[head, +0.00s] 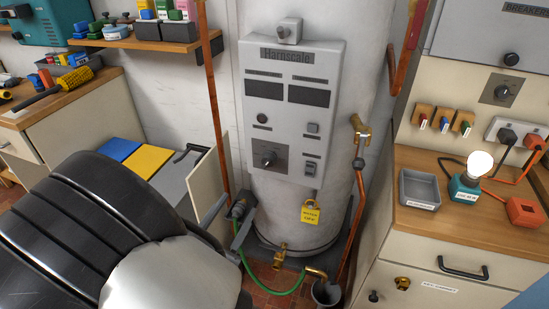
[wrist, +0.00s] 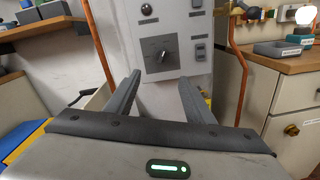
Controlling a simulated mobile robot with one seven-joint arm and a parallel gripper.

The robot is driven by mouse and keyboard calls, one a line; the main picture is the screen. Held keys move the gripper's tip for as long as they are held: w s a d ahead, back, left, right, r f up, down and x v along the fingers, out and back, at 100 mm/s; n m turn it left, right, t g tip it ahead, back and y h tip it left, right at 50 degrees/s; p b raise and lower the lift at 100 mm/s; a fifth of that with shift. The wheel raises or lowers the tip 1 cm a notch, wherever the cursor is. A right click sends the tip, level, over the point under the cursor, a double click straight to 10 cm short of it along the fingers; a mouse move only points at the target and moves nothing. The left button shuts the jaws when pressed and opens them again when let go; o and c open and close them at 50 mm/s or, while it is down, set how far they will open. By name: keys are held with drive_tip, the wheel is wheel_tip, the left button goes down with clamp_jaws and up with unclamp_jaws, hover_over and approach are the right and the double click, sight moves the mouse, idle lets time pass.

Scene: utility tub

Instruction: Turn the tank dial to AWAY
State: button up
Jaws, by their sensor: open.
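The tank dial (head: 268,156) is a dark knob on a square grey plate, low on the white tank's control panel (head: 335,75). In the wrist view the dial (wrist: 160,56) sits ahead, above and between my fingers. Its printed labels are too small to read. My gripper (wrist: 158,88) is open and empty, with its two grey fingers pointing toward the panel and apart from the dial.
A copper pipe (head: 210,100) runs up left of the tank, and another pipe with a brass valve (head: 360,130) stands right. A wooden counter (head: 410,225) with a lit bulb (head: 481,163) is at right.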

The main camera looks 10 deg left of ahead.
sight(265, 166)
drive_tip(key=w, duration=0.5)
drive_tip(key=w+d+b, duration=0.1)
drive_tip(key=w, duration=0.5)
drive_tip(key=w+d, duration=0.1)
drive_tip(key=w, duration=0.5)
drive_tip(key=shift+d, duration=0.2)
drive_tip(key=shift+s, duration=0.1)
drive_tip(key=c, duration=1.1)
drive_tip(key=shift+o, duration=0.2)
